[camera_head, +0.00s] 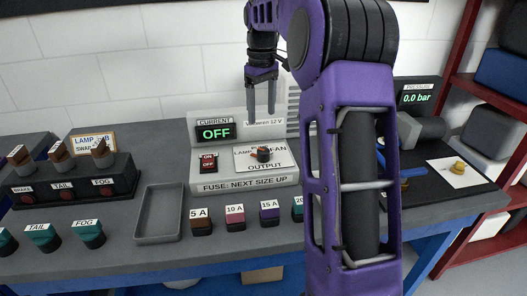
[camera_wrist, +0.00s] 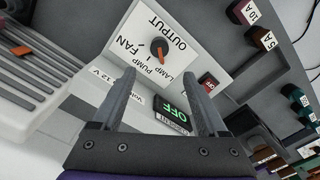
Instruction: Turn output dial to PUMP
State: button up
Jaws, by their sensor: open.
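The output dial (camera_head: 264,155) is a small dark knob on the sloping white face of the power supply (camera_head: 230,182). In the wrist view the dial (camera_wrist: 159,48) has an orange pointer mark, with the words LAMP, PUMP and FAN beside it and OUTPUT on the other side. I cannot tell for sure which word the pointer marks. My gripper (camera_head: 261,110) hangs above and behind the dial, apart from it. In the wrist view my gripper (camera_wrist: 160,76) is open and empty, its fingers pointing toward the dial panel.
A red switch (camera_head: 209,163) sits left of the dial, below a CURRENT display (camera_head: 215,132) reading OFF. Several fuses, such as the 5 A one (camera_head: 200,222), stand in front. An empty grey tray (camera_head: 159,212) and a lamp block (camera_head: 75,182) are left.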

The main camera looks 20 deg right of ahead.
aim_at(262, 150)
notch_tip(262, 150, down, 13)
jog(key=shift+f+b, duration=0.15)
jog(key=shift+b, duration=0.65)
grip_shut()
